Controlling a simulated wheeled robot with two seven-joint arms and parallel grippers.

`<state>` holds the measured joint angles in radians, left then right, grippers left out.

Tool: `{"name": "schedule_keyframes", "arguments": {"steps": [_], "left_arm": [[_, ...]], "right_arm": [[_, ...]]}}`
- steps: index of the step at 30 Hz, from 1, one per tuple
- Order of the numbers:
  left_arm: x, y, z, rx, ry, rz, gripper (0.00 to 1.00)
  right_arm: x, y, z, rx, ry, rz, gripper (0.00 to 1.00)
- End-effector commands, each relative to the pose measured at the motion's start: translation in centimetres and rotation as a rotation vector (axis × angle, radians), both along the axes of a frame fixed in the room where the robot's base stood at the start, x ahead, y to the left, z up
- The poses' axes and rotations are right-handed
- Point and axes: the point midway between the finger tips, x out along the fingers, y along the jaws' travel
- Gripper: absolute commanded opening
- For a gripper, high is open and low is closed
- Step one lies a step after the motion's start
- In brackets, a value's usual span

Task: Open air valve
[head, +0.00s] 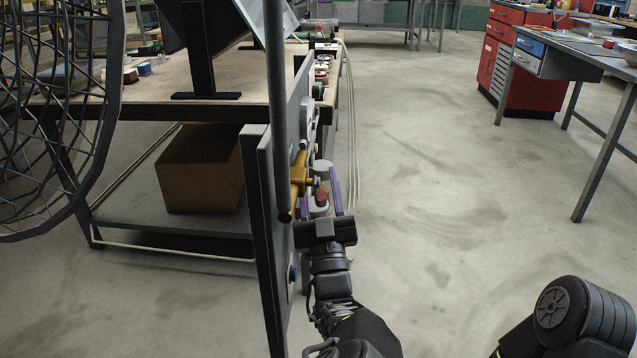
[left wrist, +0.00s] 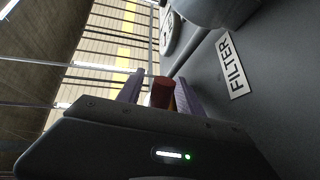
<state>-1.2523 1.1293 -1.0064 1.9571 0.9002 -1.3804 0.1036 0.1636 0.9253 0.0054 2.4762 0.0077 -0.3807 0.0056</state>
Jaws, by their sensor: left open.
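A small red valve handle (head: 321,197) sits by the brass-coloured fitting (head: 298,180) on an upright grey panel. My left gripper (head: 321,186) is at the panel, its purple fingers open on either side of the red handle. In the left wrist view the red handle (left wrist: 160,92) shows between the two finger pads of my left gripper (left wrist: 157,86). I cannot tell whether either pad touches it. The handle's lower part is hidden behind the gripper body. My right gripper is out of view.
The panel (head: 262,235) stands at the end of a workbench (head: 230,113). A "FILTER" label (left wrist: 231,66) is on it. A brown box (head: 200,168) sits on the bench's lower shelf. A mesh guard (head: 45,120) fills the left edge. The floor to the right is clear.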

Motion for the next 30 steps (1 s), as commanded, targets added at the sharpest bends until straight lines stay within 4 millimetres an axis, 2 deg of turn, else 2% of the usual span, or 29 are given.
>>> {"name": "schedule_keyframes", "arguments": {"steps": [7, 19, 29, 30], "left_arm": [[-1.1, -0.4, -0.9, 0.002, 0.002, -0.001, 0.43], [-5.8, -1.5, -4.2, 0.003, 0.0, -0.002, 0.43], [-6.2, -1.5, -4.5, 0.0, 0.0, 0.0, 0.43], [-6.2, -1.5, -4.5, 0.0, 0.0, 0.0, 0.4]], "right_arm": [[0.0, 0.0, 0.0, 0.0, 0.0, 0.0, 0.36], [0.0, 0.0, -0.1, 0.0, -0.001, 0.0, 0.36], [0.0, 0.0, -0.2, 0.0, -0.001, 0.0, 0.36], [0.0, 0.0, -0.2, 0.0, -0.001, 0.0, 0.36]]}}
